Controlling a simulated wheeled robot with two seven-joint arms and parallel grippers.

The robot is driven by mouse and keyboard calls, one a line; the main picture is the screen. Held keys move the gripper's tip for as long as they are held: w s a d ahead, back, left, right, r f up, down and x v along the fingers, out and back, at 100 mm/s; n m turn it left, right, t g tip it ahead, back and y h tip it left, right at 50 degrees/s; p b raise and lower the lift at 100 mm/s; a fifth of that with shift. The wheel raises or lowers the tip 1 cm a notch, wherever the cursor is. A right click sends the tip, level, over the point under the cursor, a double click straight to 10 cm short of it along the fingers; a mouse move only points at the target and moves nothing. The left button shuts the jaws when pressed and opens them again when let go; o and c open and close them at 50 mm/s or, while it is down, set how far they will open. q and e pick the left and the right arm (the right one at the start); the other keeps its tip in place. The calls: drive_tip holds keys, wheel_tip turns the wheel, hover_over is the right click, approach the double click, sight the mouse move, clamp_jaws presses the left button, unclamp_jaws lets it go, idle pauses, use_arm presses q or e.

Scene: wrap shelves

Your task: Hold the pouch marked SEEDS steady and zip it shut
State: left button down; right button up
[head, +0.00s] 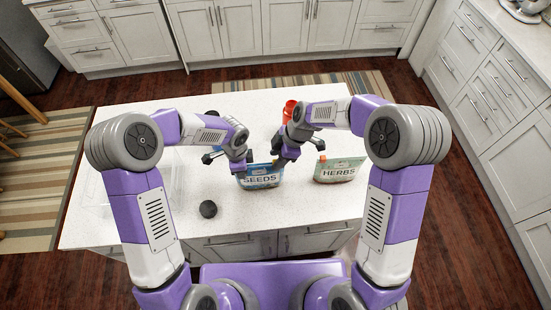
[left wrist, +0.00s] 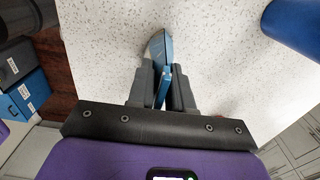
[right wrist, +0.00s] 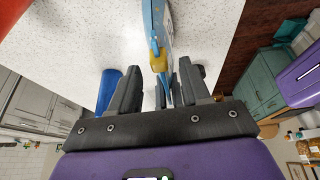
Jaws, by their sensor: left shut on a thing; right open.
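The blue pouch marked SEEDS (head: 260,181) stands upright near the front of the white counter. My left gripper (head: 247,167) is shut on the upper edge at its left end; the left wrist view shows the pouch (left wrist: 157,45) edge-on between the fingers. My right gripper (head: 281,162) is open at the pouch's right upper end. In the right wrist view the yellow slider (right wrist: 158,62) on the pouch's top edge lies just ahead of and between the open fingers. I cannot tell if a finger touches it. My grippers hide part of the top edge.
A green pouch marked HERBS (head: 339,172) stands close on the right. A dark ball (head: 208,209) lies at the front left. A clear tray (head: 105,195) is at the left, and a red cylinder (head: 290,108) stands behind my right gripper. A blue cylinder (right wrist: 107,88) shows in the right wrist view.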

drive_tip(key=shift+x, duration=0.75)
clamp_jaws()
